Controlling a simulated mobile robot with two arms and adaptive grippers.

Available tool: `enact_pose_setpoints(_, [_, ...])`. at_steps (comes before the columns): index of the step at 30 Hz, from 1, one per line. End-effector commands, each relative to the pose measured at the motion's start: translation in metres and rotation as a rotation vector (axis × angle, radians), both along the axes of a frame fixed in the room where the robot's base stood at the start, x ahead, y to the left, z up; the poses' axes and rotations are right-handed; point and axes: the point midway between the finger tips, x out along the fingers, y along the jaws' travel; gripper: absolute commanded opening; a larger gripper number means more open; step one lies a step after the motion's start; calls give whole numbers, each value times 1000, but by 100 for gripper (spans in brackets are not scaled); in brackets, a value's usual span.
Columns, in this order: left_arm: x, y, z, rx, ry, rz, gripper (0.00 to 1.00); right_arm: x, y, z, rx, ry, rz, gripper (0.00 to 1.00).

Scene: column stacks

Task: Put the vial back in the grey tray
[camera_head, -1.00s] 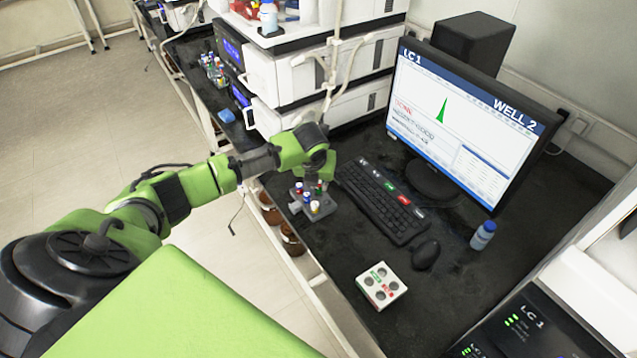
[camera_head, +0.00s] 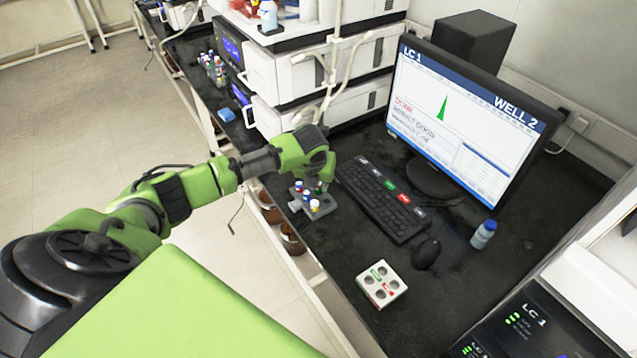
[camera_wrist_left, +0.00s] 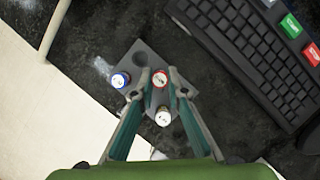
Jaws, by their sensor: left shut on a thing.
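The grey tray (camera_head: 296,205) lies near the front edge of the dark bench, left of the keyboard. It also shows in the left wrist view (camera_wrist_left: 139,75) with bare sockets. My left gripper (camera_head: 319,184) points down over it. In the left wrist view, my left gripper (camera_wrist_left: 157,84) has its fingertips on either side of a red-capped vial (camera_wrist_left: 160,78) and is shut on it. Whether this vial is seated or just above the tray I cannot tell. A blue-capped vial (camera_wrist_left: 120,79) and a white-capped vial (camera_wrist_left: 163,117) stand in the tray. My right gripper is not in view.
The keyboard (camera_head: 383,200) is close right of the tray, with a mouse (camera_head: 426,254) beyond. A white four-well block (camera_head: 381,285) and a blue-capped bottle (camera_head: 483,235) stand farther right. White instruments (camera_head: 300,75) rise behind; a monitor (camera_head: 470,115) stands at the back.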

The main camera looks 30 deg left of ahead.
Motion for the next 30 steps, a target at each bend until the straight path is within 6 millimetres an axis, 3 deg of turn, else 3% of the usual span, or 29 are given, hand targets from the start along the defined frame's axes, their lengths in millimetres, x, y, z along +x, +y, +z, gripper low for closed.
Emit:
enact_pose_setpoints(29, [0, 0, -11, 0, 0, 0, 1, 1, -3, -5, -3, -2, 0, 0])
enact_pose_setpoints(30, [0, 0, -11, 0, 0, 0, 16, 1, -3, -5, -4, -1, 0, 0])
